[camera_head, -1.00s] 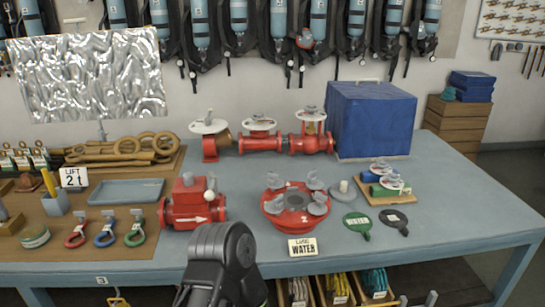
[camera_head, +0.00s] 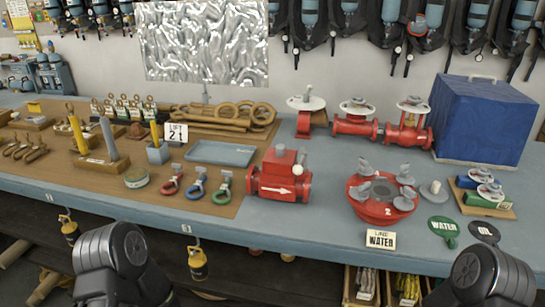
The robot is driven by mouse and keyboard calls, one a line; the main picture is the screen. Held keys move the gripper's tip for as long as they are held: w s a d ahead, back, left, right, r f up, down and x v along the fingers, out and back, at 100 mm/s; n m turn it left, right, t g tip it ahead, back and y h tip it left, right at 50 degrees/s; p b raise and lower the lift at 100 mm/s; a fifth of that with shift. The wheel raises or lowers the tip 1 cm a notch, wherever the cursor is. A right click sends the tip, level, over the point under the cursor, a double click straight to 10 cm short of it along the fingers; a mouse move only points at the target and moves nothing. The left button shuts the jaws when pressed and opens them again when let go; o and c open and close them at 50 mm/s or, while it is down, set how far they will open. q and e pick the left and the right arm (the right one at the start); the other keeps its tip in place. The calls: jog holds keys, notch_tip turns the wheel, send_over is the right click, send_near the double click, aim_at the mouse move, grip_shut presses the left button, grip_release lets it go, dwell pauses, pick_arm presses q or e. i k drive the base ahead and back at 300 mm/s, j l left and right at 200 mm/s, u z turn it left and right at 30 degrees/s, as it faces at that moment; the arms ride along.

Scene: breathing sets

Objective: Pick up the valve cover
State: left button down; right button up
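No label marks a valve cover, and I cannot tell for sure which thing it is. A small grey disc with a knob (camera_head: 432,193) lies on the table at the right. Beside it stands a red round fitting (camera_head: 376,207) marked 2, with several grey caps on it. A large blue box-shaped cover (camera_head: 485,122) with a top handle stands at the back right. Red valves with white handwheels (camera_head: 357,122) stand left of it. Dark links of my two arms show at the bottom edge, below the table's front. Neither gripper's fingers are in view.
A red valve block (camera_head: 279,178) with a white arrow stands mid-table. A blue-grey tray (camera_head: 222,153), coloured shackles (camera_head: 197,187) and wooden boards with tools are left of it. Green and dark tags lie at the right.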

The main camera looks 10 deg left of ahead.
aim_at(280, 161)
jog(key=j+z, duration=0.15)
jog(key=z, duration=0.35)
jog(key=j+z, duration=0.15)
jog(key=z, duration=0.3)
jog(key=j+z, duration=0.15)
jog(key=z, duration=0.35)
jog(key=j+z, duration=0.15)
jog(key=z, duration=0.3)
jog(key=k+j+z, duration=0.4)
jog(key=k+j, duration=0.15)
jog(key=k+j+z, duration=0.4)
jog(key=k+j, duration=0.4)
jog(key=k, duration=0.25)
